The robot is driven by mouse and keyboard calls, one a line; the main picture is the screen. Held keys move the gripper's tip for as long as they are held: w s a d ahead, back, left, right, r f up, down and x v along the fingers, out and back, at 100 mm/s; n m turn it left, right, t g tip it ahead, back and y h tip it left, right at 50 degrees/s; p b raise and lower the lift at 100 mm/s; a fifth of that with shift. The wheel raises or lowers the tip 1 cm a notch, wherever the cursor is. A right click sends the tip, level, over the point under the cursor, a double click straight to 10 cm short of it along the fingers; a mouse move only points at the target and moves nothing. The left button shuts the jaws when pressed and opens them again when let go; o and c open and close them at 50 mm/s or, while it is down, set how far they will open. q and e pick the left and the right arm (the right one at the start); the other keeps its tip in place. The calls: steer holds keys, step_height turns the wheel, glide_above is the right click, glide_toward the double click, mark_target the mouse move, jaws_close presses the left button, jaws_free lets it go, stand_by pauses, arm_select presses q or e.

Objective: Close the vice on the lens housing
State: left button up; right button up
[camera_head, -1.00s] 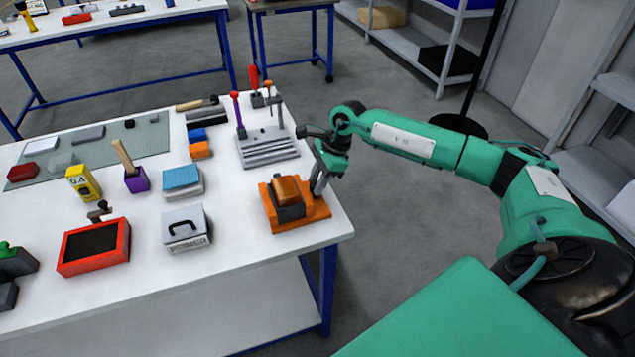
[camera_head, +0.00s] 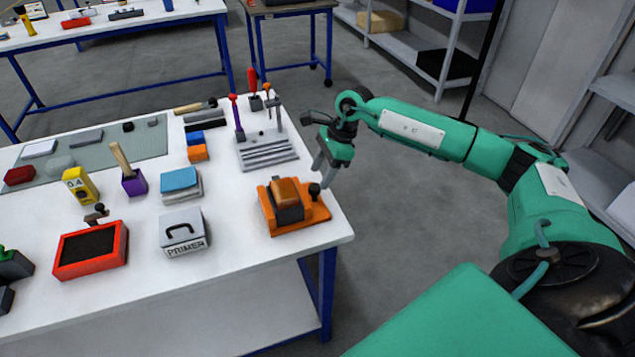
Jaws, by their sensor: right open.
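The orange vice (camera_head: 309,217) sits near the right edge of the white table. A brown-orange block, which looks like the lens housing (camera_head: 287,190), stands in it against a dark grey jaw (camera_head: 290,213). I cannot tell whether the jaws touch it on both sides. A black knob (camera_head: 314,190) stands up at the vice's right end. My right gripper (camera_head: 323,172) is open and empty, pointing down just above and behind the knob, apart from the block. My left gripper is not in view.
Behind the vice is a grey slotted block (camera_head: 267,152) with upright coloured-handled tools. To the left stand a primer tin (camera_head: 184,236), a blue-topped block (camera_head: 181,183) and a red tray (camera_head: 66,267). The table's right edge is close to the vice, with open floor beyond.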

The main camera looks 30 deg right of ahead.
arm_select(q)
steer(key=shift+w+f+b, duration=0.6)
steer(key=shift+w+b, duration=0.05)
steer(key=shift+b, duration=0.2)
arm_select(e)
steer(key=v, duration=1)
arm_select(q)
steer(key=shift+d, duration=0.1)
arm_select(e)
steer(key=shift+a, duration=0.1)
